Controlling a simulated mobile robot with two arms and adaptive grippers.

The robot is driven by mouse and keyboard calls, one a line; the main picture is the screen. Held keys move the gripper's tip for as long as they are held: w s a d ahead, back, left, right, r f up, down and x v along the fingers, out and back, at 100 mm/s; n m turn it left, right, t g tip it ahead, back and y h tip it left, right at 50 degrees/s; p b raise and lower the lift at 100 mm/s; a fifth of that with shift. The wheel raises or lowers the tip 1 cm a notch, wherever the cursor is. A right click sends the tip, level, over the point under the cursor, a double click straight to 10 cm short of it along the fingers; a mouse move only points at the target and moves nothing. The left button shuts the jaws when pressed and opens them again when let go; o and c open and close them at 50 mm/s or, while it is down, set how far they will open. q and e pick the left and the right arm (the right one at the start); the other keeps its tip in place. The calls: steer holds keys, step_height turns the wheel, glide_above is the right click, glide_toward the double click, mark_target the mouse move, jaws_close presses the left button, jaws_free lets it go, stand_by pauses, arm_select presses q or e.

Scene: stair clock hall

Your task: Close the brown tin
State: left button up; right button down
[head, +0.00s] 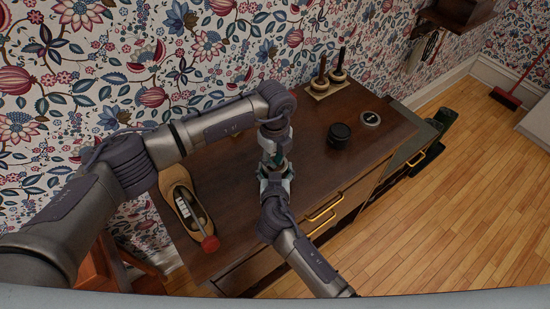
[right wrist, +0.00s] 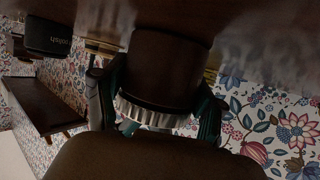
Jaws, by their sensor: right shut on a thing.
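My right gripper (head: 273,179) comes up from the lower right over the dark wooden cabinet top. In the right wrist view my right gripper (right wrist: 158,112) has its green fingers on either side of a brown round body with a silver ribbed band, which I take for the brown tin (right wrist: 168,68). My left gripper (head: 271,160) points down and meets the right one, so its jaws are hidden. The tin is hidden by the grippers in the head view. Whether a lid is on it cannot be told. A large brown rounded shape fills the bottom of the wrist view, unclear what.
On the cabinet top (head: 310,150) stand a black tin (head: 340,133), a round labelled disc (head: 370,118) and two brushes on a stand (head: 327,84). Flowered wall is behind; drawer handles (head: 324,208) face front.

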arm_select(q)
steer(key=shift+r, duration=2.35)
arm_select(e)
steer(key=shift+d, duration=0.1)
arm_select(q)
steer(key=o, duration=0.6)
steer(key=shift+d, duration=0.1)
step_height(320, 180, up, 12)
arm_select(e)
jaws_free()
